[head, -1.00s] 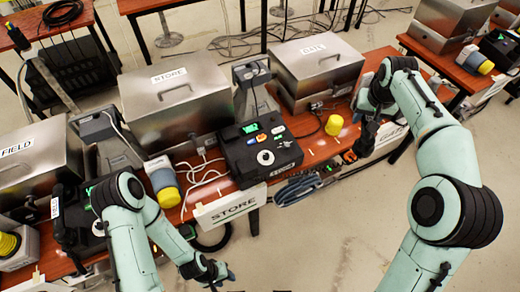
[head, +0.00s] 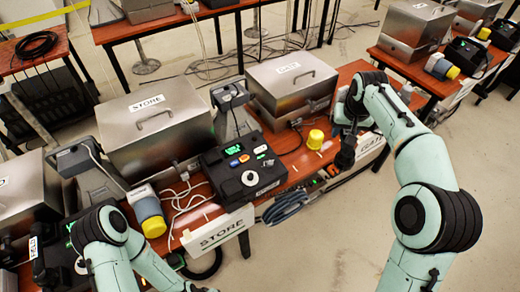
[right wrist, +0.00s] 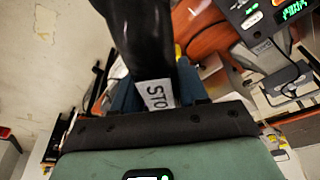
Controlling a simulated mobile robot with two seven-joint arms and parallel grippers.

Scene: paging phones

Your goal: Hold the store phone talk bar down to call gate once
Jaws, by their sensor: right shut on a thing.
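The store phone's black base (head: 226,177) sits on the orange-brown table behind the white STORE sign (head: 220,230). It has a lit green display, small coloured buttons and a round white knob. My right gripper (head: 349,138) is to the right of this base, near the table's right end. It is shut on a black handset (head: 345,158). In the right wrist view the handset (right wrist: 145,35) rises between the blue fingers of my right gripper (right wrist: 157,92), with a white label reading "STO". The talk bar cannot be made out. My left arm is at lower left, its gripper out of the picture.
A steel box marked STORE (head: 155,135) and one marked GATE (head: 290,80) stand behind. A yellow-capped cylinder (head: 150,212) and a yellow cap (head: 315,139) flank the base. A blue coiled cable (head: 290,206) hangs at the front edge. Open floor lies in front.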

